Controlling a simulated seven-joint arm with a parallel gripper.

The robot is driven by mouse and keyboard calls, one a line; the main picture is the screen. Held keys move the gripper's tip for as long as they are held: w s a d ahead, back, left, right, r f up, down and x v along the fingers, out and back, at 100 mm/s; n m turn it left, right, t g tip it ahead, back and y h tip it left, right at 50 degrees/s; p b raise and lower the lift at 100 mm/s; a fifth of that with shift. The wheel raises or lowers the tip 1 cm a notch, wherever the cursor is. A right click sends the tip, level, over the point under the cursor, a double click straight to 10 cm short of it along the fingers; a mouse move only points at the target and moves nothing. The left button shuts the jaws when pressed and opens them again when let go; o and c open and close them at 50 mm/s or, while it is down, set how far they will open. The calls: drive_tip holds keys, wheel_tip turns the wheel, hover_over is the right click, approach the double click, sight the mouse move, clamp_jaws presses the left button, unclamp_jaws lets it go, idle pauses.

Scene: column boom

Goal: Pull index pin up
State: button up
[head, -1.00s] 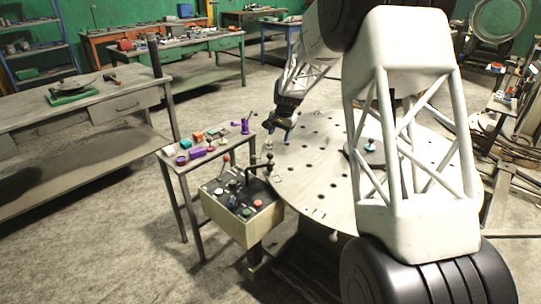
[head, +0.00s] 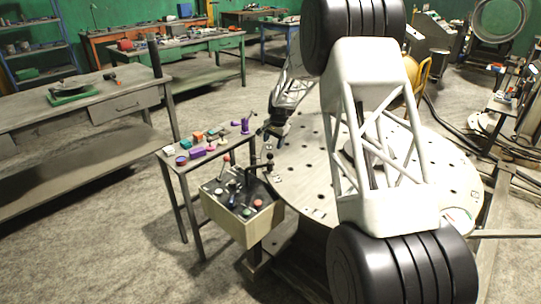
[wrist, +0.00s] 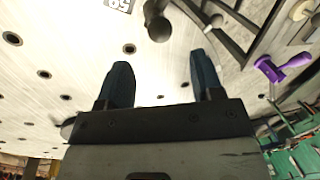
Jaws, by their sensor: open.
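My gripper (head: 270,142) hangs over the near left edge of the round holed table (head: 310,195). In the wrist view its two dark blue fingers (wrist: 161,60) are apart with nothing between them. A dark round knob (wrist: 158,26), which looks like the index pin's, stands just past the fingertips, apart from them. In the head view a black knob (head: 269,157) shows just below the gripper at the table's edge. Whether the pin is seated cannot be told.
A control box (head: 243,230) with levers and coloured buttons stands at the table's left edge. A dark bar (wrist: 226,32) runs close to the knob. A small side bench (head: 178,147) holds coloured parts, including a purple piece (wrist: 268,66).

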sight(270, 154)
drive_tip(key=shift+w+a+f, duration=0.15)
drive_tip(key=shift+a+f, duration=0.05)
drive_tip(key=shift+f, duration=1.05)
drive_tip(key=shift+w+a+f, duration=0.1)
drive_tip(key=shift+a+f, duration=0.1)
drive_tip(key=shift+f, duration=1.05)
drive_tip(key=shift+w+a+f, duration=0.15)
drive_tip(key=shift+a+f, duration=0.05)
drive_tip(key=shift+f, duration=1.05)
